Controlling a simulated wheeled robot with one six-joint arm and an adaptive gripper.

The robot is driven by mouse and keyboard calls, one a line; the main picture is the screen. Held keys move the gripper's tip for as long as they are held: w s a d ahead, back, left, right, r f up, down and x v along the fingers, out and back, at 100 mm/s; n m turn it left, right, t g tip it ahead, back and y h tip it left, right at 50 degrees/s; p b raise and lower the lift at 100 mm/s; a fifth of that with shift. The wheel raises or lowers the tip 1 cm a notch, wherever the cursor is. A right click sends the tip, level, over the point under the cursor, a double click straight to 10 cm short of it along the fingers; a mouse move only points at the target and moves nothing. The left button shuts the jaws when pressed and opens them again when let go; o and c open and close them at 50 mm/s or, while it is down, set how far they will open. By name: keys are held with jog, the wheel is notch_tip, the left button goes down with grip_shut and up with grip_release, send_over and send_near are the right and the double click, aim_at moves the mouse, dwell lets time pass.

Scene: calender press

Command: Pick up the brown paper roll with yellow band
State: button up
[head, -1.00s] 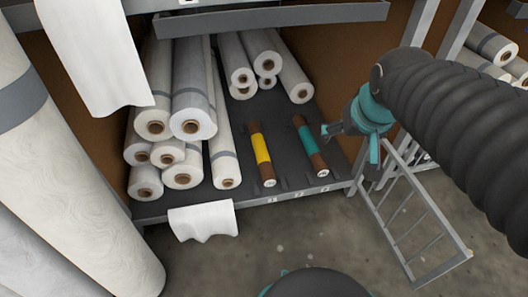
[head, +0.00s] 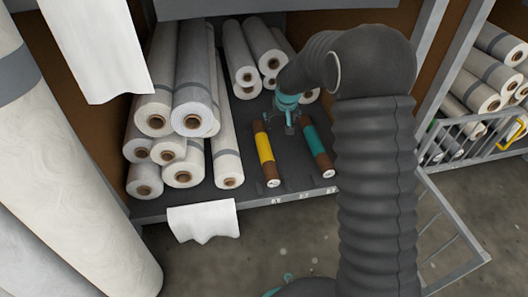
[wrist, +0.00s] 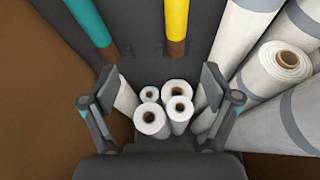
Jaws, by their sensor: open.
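The brown paper roll with the yellow band (head: 264,148) lies on the dark shelf, its near end by the front edge. In the wrist view its yellow band (wrist: 176,18) shows at the top, beyond my fingers. A similar brown roll with a teal band (head: 313,140) lies to its right; it also shows in the wrist view (wrist: 90,20). My gripper (head: 289,122) is over the shelf near the far ends of the two brown rolls. In the wrist view my gripper (wrist: 160,90) is open, with nothing between its fingers.
Large white rolls (head: 175,120) are stacked left of the yellow-banded roll. More white rolls (head: 250,55) lie behind, below my gripper in the wrist view. A white sheet (head: 203,221) hangs over the shelf's front edge (head: 255,204). A metal rail frame (head: 455,235) stands at right.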

send_near(264, 144)
jog(key=shift+n, duration=0.3)
notch_tip(264, 144, down, 6)
jog(key=shift+d+r+b, duration=0.1)
jog(key=shift+r+b, duration=0.05)
jog(key=shift+b, duration=0.75)
jog(key=shift+b+x, duration=0.45)
jog(key=shift+x, duration=2.75)
jog(key=shift+w, duration=0.1)
jog(key=shift+r, duration=0.1)
jog(key=c, duration=1.6)
notch_tip(264, 144, up, 5)
jog(key=shift+w+f+p, duration=0.1)
jog(key=shift+p, duration=0.3)
jog(key=shift+w+d+r+p, duration=0.15)
jog(key=shift+w+d+r, duration=0.7)
jog(key=shift+d, duration=0.95)
jog(key=shift+w+d+r+p, duration=0.1)
jog(key=shift+w+d+r, duration=0.4)
jog(key=shift+d+r, duration=1.05)
jog(key=shift+w+d+r+p, duration=0.15)
jog(key=shift+w+d+r, duration=0.6)
jog(key=shift+d, duration=1.3)
